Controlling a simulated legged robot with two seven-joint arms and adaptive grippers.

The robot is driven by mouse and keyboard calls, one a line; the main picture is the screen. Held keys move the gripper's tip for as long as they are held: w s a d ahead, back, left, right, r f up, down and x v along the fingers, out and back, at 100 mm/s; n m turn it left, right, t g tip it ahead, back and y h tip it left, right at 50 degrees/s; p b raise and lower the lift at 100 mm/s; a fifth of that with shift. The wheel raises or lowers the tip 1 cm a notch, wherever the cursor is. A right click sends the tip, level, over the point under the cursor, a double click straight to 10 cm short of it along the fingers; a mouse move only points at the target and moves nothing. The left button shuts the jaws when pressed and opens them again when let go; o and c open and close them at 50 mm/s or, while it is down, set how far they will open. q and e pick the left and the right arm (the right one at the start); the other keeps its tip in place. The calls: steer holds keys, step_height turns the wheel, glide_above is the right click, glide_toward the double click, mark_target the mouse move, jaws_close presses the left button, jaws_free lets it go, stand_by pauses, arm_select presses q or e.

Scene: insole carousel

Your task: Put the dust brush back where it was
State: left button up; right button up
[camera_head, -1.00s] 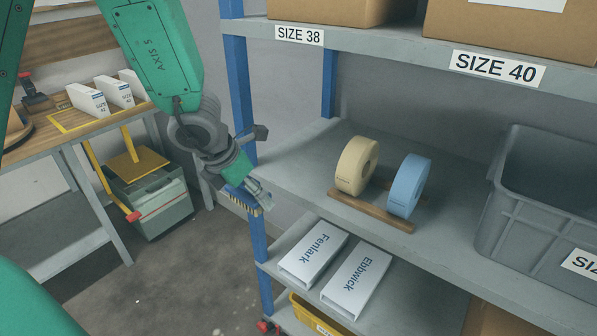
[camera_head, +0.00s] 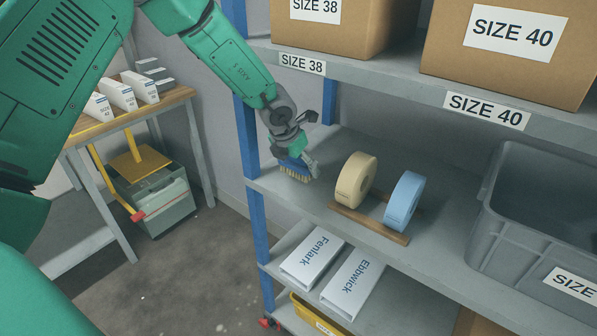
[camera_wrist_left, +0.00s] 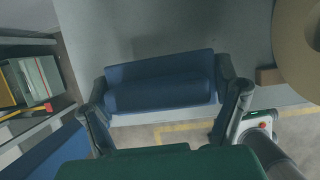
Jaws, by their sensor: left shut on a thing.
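The dust brush (camera_head: 294,170) has a blue body and pale bristles pointing down. My left gripper (camera_head: 296,155) is shut on it, over the left end of the grey middle shelf (camera_head: 300,215), close behind the blue post. In the left wrist view, the blue back of the brush (camera_wrist_left: 160,88) lies between the two fingers of my left gripper (camera_wrist_left: 165,105). The bristles are very near the shelf surface; I cannot tell whether they touch it. My right gripper is not in view.
A cream tape roll (camera_head: 355,180) and a blue tape roll (camera_head: 404,200) stand on a wooden holder (camera_head: 370,222) right of the brush. A grey bin (camera_head: 540,215) stands further right. The blue post (camera_head: 247,130) is close on the left. White boxes (camera_head: 312,257) lie on the shelf below.

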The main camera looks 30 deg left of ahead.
mark_target(299, 175)
arm_select(q)
steer(key=f, duration=0.3)
steer(key=shift+d+f, duration=0.1)
steer(key=shift+d, duration=0.15)
steer(key=o, duration=1.5)
steer(key=shift+s+d, duration=0.1)
steer(key=shift+c, duration=0.2)
